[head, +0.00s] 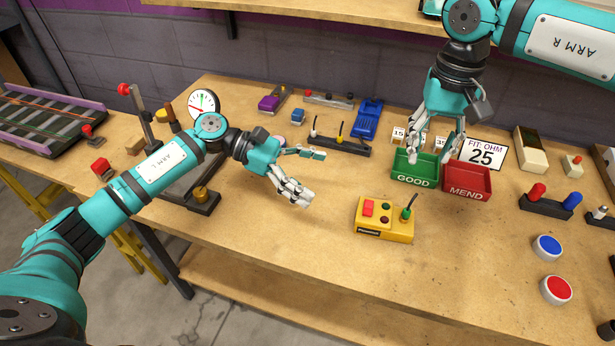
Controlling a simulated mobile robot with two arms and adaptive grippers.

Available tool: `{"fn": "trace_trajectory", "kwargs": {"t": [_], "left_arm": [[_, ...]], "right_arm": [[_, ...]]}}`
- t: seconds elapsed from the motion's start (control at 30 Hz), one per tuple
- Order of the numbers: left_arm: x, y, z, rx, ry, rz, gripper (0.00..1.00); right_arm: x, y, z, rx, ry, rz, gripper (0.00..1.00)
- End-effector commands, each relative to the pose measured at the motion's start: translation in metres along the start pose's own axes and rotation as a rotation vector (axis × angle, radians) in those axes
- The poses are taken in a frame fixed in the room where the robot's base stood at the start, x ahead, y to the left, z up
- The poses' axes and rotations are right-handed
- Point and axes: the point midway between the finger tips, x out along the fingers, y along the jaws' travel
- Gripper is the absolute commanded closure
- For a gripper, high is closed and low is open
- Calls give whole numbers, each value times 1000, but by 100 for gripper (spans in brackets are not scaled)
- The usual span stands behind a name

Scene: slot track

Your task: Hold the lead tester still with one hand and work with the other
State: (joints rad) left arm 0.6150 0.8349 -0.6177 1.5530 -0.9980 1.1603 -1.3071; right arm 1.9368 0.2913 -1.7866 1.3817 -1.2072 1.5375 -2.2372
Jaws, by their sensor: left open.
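The lead tester appears to be the yellow box (384,232) on the front middle of the bench. It has a red block, small dark red and green round parts and a green plug-like piece with a dark upright stem on top. My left gripper (311,180) is open and empty above the bench, up and left of the yellow box and apart from it. My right gripper (430,158) points down over the green GOOD bin (415,181). Its fingers look spread with nothing seen between them; they hide part of the bin's inside.
A red MEND bin (467,196) and a FIT: OHM 25 sign (486,152) stand right of the GOOD bin. A blue button (547,247) and a red button (556,290) sit front right. A black rack (340,142) stands behind. Bench around the yellow box is clear.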

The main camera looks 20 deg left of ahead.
Motion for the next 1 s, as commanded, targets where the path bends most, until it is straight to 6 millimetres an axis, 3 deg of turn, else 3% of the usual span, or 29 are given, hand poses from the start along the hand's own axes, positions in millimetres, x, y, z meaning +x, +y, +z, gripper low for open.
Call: {"fn": "trace_trajectory", "kwargs": {"t": [0.1, 0.27, 1.0], "left_arm": [[0, 0, -13, -9, 62, -10, 4], [16, -1, -16, -12, 70, -14, 4], [153, -2, -24, -11, 66, -12, 4]], "right_arm": [[0, 0, 0, 0, 0, 0, 62], [0, 0, 0, 0, 0, 0, 62], [0, 0, 0, 0, 0, 0, 62]]}}
